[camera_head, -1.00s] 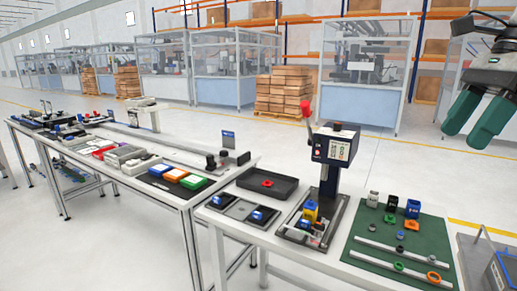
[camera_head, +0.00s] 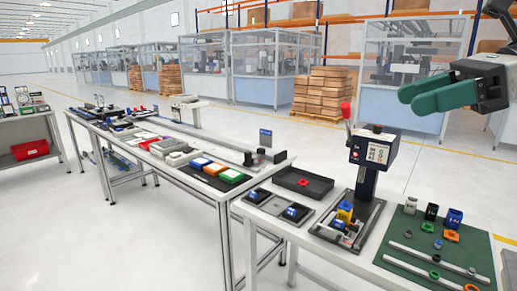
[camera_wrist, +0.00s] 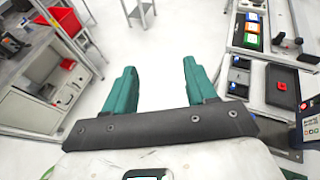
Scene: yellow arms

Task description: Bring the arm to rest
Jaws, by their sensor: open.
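My gripper (camera_head: 422,92) is at the upper right of the head view, raised above and behind the near bench. Its green fingers point left in that view. In the wrist view my gripper (camera_wrist: 160,90) shows its two green fingers spread apart, with only pale floor between them. It is open and empty.
A press (camera_head: 372,155) with a red-knobbed lever stands on the near bench, beside a green mat (camera_head: 400,262) with small parts and a dark tray (camera_head: 303,182). A long bench (camera_head: 185,178) runs to the left. Open floor lies in front.

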